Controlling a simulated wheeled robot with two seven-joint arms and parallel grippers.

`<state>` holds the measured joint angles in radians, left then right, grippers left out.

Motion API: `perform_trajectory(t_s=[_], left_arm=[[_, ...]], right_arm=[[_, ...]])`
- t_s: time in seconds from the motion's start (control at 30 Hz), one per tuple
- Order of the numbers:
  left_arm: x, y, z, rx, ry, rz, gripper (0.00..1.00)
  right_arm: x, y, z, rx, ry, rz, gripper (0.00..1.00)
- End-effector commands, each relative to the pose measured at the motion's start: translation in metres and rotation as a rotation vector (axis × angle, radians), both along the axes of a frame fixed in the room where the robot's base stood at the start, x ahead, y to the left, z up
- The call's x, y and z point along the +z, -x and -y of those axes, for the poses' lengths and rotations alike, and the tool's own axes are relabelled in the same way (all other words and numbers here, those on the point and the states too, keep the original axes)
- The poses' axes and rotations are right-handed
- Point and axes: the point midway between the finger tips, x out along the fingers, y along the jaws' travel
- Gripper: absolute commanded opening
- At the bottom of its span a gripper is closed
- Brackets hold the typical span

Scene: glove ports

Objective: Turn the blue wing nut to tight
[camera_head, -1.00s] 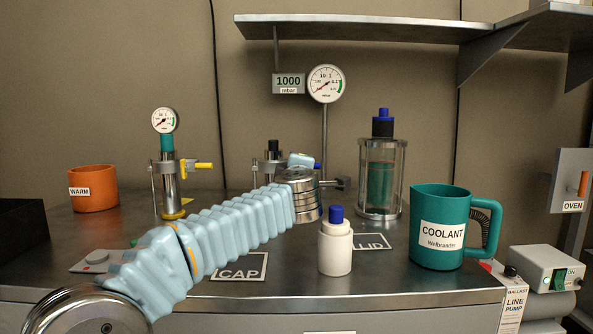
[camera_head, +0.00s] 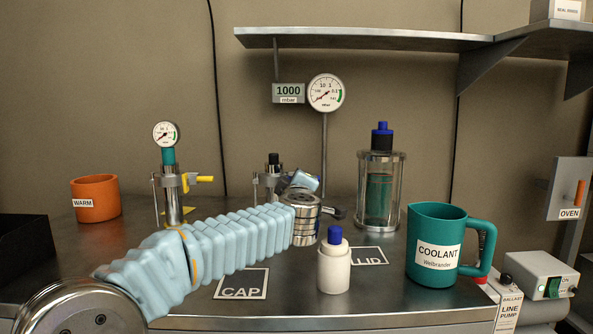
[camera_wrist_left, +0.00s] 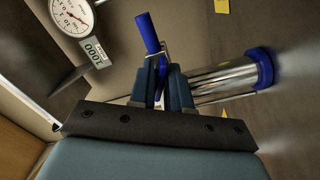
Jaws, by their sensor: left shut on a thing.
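The blue wing nut (camera_wrist_left: 148,33) shows in the left wrist view as a blue bar at the tips of my left gripper (camera_wrist_left: 162,72). The fingers are shut on it, and one end of the bar sticks out past them. Beside it lies a shiny metal cylinder (camera_wrist_left: 213,82) with a blue end. In the head view my left arm, in a light blue ribbed sleeve, reaches to the back middle. The left gripper (camera_head: 304,181) there is tilted beside a small black-topped fixture (camera_head: 272,173) and mostly hides the wing nut. My right gripper is not in view.
A white bottle with a blue cap (camera_head: 334,263) stands right of my arm. A teal coolant jug (camera_head: 437,228) and a glass cylinder (camera_head: 379,200) are further right. A yellow-handled fixture (camera_head: 172,195) and an orange cup (camera_head: 96,198) stand left. A shelf (camera_head: 370,40) overhangs.

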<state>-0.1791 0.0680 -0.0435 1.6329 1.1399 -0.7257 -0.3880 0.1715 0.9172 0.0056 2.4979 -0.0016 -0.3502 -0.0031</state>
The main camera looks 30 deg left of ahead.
Motion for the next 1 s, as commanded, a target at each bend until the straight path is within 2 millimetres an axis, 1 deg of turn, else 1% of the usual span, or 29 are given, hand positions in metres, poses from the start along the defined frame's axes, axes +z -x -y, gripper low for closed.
perform_trajectory(t_s=[0.03, 0.27, 0.5, 0.8, 1.0], left_arm=[[0.008, 0.000, 0.000, 0.000, -0.037, -0.028, 0.00], [0.007, 0.000, 0.000, -0.001, -0.224, -0.143, 0.00], [0.007, 0.000, 0.000, -0.002, -0.418, -0.261, 0.00], [0.005, 0.000, 0.000, -0.002, -0.638, -0.395, 0.00], [0.003, 0.000, 0.000, -0.002, -0.744, -0.459, 0.00]], right_arm=[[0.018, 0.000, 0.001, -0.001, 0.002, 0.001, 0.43], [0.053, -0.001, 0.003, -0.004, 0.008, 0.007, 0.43], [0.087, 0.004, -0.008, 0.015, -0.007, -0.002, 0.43], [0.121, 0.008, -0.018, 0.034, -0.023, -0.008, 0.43], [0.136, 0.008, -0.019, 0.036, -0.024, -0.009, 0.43]])
